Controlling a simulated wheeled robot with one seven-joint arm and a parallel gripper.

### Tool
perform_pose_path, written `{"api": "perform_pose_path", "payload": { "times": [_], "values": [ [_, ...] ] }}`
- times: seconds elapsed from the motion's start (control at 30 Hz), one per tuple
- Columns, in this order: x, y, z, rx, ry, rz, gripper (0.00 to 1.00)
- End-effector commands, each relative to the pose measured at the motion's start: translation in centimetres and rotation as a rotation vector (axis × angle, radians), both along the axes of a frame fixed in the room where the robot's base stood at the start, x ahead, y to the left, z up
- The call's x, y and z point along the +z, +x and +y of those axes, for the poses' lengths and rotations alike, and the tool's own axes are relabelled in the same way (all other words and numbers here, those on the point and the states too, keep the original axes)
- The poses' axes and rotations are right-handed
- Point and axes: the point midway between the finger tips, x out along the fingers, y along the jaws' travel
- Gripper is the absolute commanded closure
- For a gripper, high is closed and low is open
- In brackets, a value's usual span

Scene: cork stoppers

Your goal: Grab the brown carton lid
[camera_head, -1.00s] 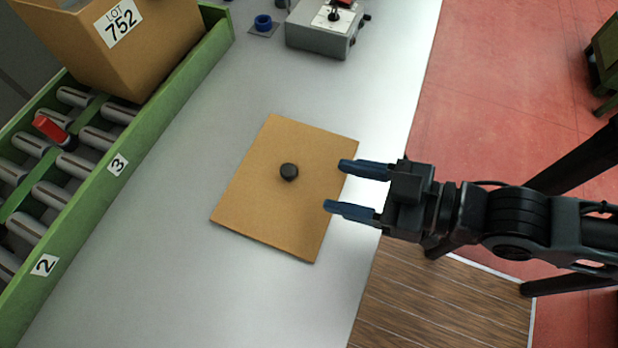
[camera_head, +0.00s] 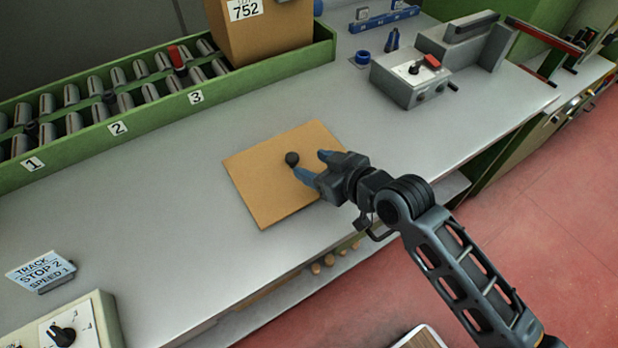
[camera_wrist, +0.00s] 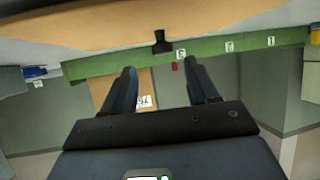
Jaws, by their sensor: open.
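The brown carton lid (camera_head: 262,188) lies flat on the grey bench, with a black knob (camera_head: 292,158) standing near its middle. My gripper (camera_head: 312,165) is open, with its two blue fingers over the right part of the lid. The fingertips point at the knob, which is just beyond them and not held. In the wrist view the lid (camera_wrist: 80,28) fills the top as a tan band. The knob (camera_wrist: 162,42) shows there, centred between the directions of the two spread fingers (camera_wrist: 160,68). I cannot tell the exact gap between fingers and lid.
A green roller track (camera_head: 130,120) runs along the back, bearing a carton (camera_head: 275,35) marked 752. A grey control box (camera_head: 408,82) stands at the back right. A sign (camera_head: 40,270) and another control box (camera_head: 75,330) are at the front left. The bench left of the lid is clear.

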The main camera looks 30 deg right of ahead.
Motion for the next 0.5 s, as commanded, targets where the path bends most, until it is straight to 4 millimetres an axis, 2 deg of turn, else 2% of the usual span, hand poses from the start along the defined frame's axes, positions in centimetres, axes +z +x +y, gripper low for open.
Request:
{"api": "perform_pose_path", "payload": {
  "times": [0.37,0.5],
  "values": [
    [-1.2,3.3,0.9,0.002,0.004,0.001,0.41],
    [-1.8,5.1,1.4,0.003,0.005,0.002,0.41]
  ]
}}
